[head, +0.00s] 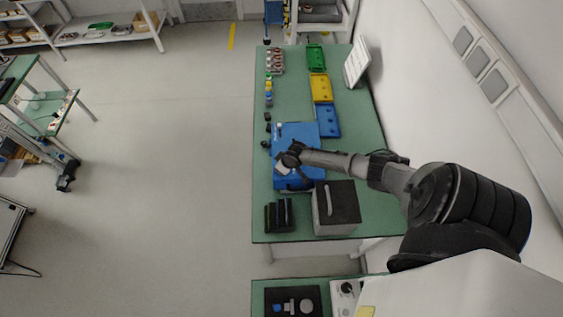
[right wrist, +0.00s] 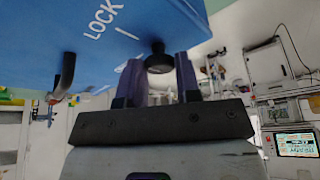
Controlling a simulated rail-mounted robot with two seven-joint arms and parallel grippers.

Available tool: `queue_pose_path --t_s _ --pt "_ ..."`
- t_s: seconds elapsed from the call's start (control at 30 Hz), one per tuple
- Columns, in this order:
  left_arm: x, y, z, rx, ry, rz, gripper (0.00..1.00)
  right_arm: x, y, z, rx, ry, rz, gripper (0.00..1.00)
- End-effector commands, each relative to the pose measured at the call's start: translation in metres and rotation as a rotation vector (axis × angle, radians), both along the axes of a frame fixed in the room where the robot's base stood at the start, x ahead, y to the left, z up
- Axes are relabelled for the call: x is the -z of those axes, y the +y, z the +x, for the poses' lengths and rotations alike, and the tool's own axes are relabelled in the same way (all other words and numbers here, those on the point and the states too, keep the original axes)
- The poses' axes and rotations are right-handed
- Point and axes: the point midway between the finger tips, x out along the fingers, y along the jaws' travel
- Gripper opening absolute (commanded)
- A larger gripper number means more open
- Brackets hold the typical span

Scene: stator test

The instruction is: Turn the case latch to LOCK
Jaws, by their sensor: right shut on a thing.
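The blue case (head: 298,135) lies on the green table in the head view, partly covered by my right arm. In the right wrist view the blue case (right wrist: 165,22) fills the top, with white LOCK lettering and a short white line. A black latch knob (right wrist: 158,60) sticks out of its face, between the fingertips of my right gripper (right wrist: 157,78). The right gripper is shut on this knob. The latch's pointing direction cannot be told. In the head view my right gripper (head: 283,166) is small, over the case's near part. My left gripper is not in view.
A black curved handle (right wrist: 66,75) sticks out of the case left of the gripper. On the table, a dark-topped box (head: 340,222) and black holders (head: 279,214) stand nearer. Blue (head: 328,120), yellow (head: 321,88) and green (head: 316,58) trays lie beyond. A wall borders the right.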

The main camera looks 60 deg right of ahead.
Motion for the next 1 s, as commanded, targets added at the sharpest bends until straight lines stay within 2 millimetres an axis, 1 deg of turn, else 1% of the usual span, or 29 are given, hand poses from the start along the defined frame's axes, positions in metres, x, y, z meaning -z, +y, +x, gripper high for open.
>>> queue_pose_path --t_s 0.03,0.3,0.53,0.97,1.0 --pt "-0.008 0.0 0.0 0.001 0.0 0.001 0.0 -0.004 0.002 0.0 0.029 0.001 0.002 0.07" --pt "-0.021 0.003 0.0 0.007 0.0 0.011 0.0 -0.002 0.002 0.0 0.147 0.001 0.001 0.07" --pt "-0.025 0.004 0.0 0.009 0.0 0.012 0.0 -0.001 0.001 0.001 0.188 0.0 0.001 0.07" --pt "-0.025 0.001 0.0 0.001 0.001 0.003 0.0 0.0 0.001 0.001 0.194 0.0 0.001 0.07" --pt "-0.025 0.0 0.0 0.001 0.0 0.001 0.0 0.0 0.001 0.0 0.194 0.0 0.001 0.33"
